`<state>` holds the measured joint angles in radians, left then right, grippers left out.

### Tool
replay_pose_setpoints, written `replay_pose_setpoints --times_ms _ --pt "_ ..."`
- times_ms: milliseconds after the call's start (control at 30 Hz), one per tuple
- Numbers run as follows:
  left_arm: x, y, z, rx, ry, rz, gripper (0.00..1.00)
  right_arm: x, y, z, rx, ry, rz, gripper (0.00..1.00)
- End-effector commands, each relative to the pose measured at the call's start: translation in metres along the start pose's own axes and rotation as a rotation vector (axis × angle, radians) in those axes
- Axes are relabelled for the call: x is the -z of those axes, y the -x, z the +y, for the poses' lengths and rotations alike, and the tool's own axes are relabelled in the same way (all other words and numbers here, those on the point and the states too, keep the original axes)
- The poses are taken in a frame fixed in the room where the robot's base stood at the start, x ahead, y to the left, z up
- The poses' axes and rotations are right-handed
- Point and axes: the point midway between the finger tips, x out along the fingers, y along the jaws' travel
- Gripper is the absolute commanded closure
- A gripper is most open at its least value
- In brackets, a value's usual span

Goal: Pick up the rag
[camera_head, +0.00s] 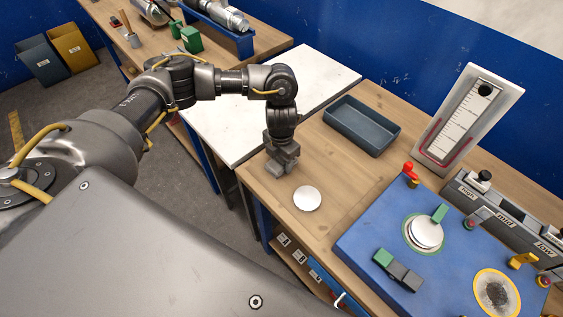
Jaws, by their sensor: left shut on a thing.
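My left gripper (283,166) points down at the left part of the wooden bench top (318,222), close to its left edge. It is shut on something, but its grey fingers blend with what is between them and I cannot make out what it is. I cannot pick out a rag clearly anywhere in view. A round white disc (307,198) lies flat on the bench just right of and nearer than the gripper. My right gripper is not in view.
An empty dark blue-grey tray (372,142) sits right of the gripper. A blue panel (375,225) with discs and knobs fills the bench's near right. A tilted gauge board (468,118) stands behind. A white table (225,127) adjoins at the left. A blue wall bounds the back.

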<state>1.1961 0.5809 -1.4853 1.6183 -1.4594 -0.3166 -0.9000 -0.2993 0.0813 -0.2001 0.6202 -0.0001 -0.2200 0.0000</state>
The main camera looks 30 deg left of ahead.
Motion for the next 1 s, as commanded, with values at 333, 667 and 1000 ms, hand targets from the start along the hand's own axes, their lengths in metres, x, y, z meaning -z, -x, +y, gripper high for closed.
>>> replay_pose_setpoints --times_ms 333,667,1000 --pt "-0.001 0.010 0.001 -0.001 -0.001 -0.004 0.71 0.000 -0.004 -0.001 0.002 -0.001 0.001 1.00" --pt "0.019 0.074 -0.030 -0.004 -0.013 -0.007 0.71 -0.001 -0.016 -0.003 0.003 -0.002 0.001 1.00" --pt "0.061 0.114 -0.092 -0.001 -0.009 -0.002 0.71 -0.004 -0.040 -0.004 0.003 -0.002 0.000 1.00"
